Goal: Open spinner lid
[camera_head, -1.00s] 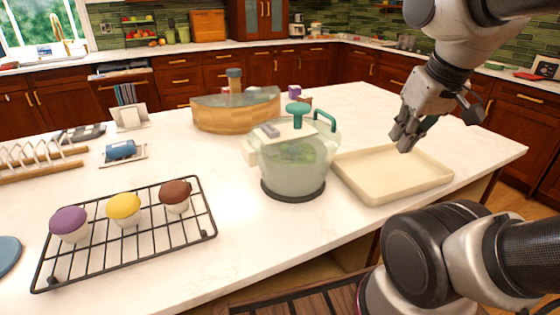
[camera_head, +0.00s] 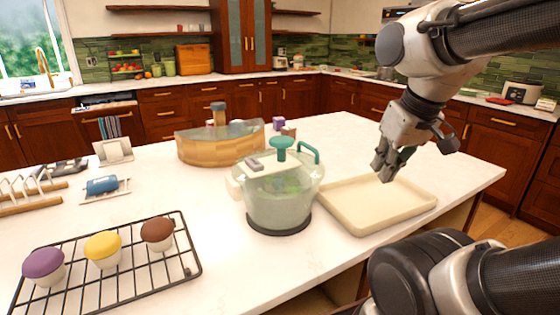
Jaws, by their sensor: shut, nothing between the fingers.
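The salad spinner (camera_head: 279,207) stands upright on the white island, a clear bowl with green contents on a dark base. Its pale translucent lid (camera_head: 262,174) sits on top, with a teal knob (camera_head: 282,147) in the middle. A teal loop handle (camera_head: 309,152) is at the right of the rim, and a small grey piece (camera_head: 255,165) is on the lid's left. My gripper (camera_head: 382,174) hangs to the right of the spinner, above the cream tray, shut and empty. It is apart from the lid.
The cream tray (camera_head: 400,213) lies empty right of the spinner. A wire rack (camera_head: 135,270) with purple, yellow and brown cupcakes is at the front left. A curved wooden container (camera_head: 215,150) stands behind the spinner. Bare countertop lies between rack and spinner.

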